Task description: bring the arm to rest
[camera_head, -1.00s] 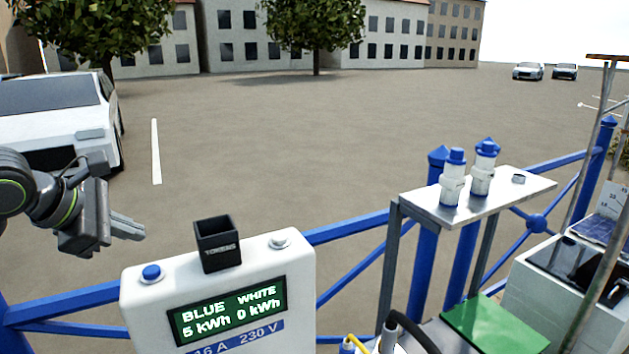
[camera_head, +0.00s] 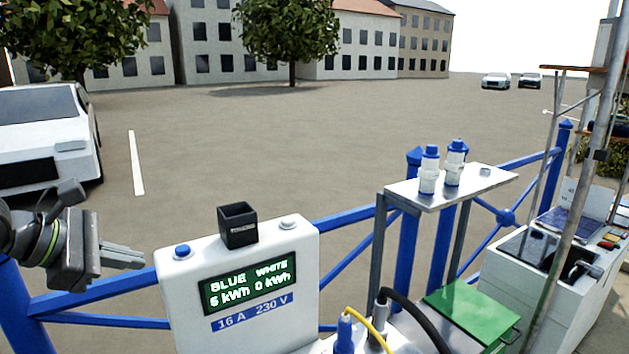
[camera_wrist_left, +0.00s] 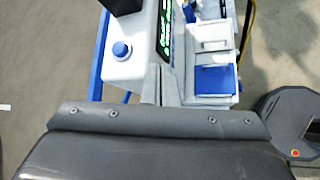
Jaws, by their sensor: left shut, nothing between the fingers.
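My left gripper (camera_head: 122,256) comes in from the left in the head view. Its fingers are together and empty, pointing right toward the white meter box (camera_head: 170,285) and a little left of it. The box has a blue button (camera_head: 182,251), a white button (camera_head: 288,223), a black token cup (camera_head: 238,226) on top and a lit display reading BLUE 5 kWh, WHITE 0 kWh. My right gripper does not show.
A blue railing (camera_head: 90,298) runs behind the box. Yellow (camera_head: 365,322) and black cables rise near the box. A green panel (camera_head: 470,310) lies at lower right.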

